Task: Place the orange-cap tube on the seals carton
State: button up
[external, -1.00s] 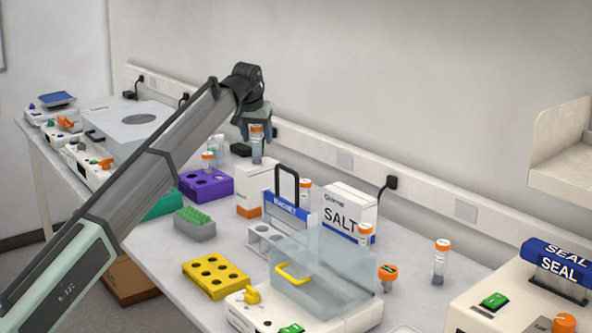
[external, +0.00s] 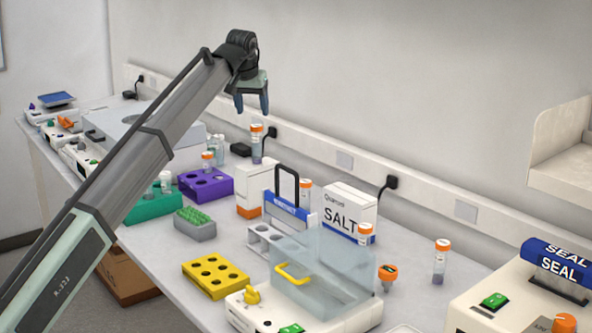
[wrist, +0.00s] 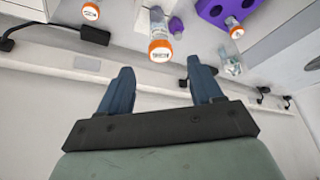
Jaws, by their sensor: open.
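An orange-cap tube (external: 256,146) stands upright. Its base appears to rest on top of the white carton with an orange lower band (external: 249,190), taken as the seals carton; no name is readable on it. My gripper (external: 252,106) is open and empty, just above the tube's cap and apart from it. In the wrist view the tube's orange cap (wrist: 160,50) lies beyond the two blue fingers of my gripper (wrist: 163,80), with nothing between them.
A purple rack (external: 206,186) stands left of the carton, a blue-and-white carrier with a black handle (external: 287,206) and a salt box (external: 350,212) to the right. Other orange-cap tubes (external: 441,262) stand about. A yellow rack (external: 215,275) and a clear-lidded device (external: 320,275) are nearer.

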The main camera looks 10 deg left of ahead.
jog(key=shift+v, duration=1.1)
